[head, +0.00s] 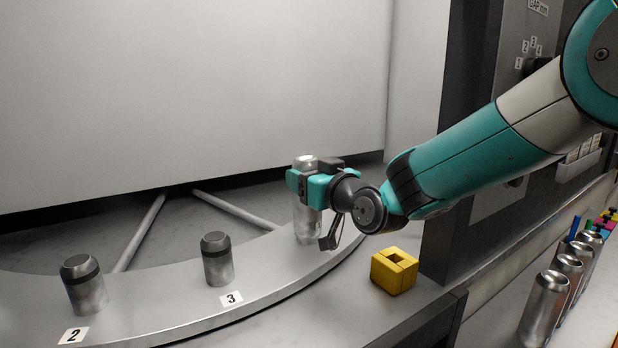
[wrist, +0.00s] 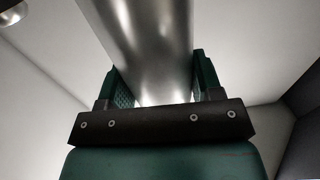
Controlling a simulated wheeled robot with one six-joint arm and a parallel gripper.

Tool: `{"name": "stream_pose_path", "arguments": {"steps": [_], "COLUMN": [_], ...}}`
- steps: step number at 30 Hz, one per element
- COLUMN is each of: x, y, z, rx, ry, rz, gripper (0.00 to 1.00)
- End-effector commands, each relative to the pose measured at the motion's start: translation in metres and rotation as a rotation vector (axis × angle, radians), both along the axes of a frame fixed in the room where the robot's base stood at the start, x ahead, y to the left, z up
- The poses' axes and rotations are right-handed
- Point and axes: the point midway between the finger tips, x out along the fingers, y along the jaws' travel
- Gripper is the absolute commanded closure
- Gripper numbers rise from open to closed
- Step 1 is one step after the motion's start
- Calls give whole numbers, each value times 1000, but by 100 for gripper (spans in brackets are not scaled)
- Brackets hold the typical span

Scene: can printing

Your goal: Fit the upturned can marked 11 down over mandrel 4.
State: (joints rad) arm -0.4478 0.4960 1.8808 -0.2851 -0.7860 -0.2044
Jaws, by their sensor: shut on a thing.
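A shiny silver can (head: 306,222) stands upright at the right part of the curved metal ring (head: 265,272). My gripper (head: 305,184) is shut on its upper part from the right side. In the wrist view the can (wrist: 150,35) fills the space between the two green fingers. The can's mark is not readable in either view. No separate mandrel 4 and no number 4 label shows; the can and gripper cover that spot. The can's lower end appears at the ring's surface, but I cannot tell if it touches or how far it encloses a mandrel.
Mandrel 3 (head: 216,259) and mandrel 2 (head: 83,285) stand bare on the ring to the left. A yellow block (head: 394,271) lies right of the ring. Several silver cans (head: 543,308) stand in a row at the lower right. A dark post (head: 468,150) rises behind my arm.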

Motion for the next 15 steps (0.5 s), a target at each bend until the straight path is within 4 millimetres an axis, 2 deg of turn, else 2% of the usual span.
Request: {"name": "stream_pose_path", "arguments": {"steps": [15], "x": [0], "y": [0], "z": [-13], "rx": [0], "ry": [0], "rz": [0], "gripper": [62]}}
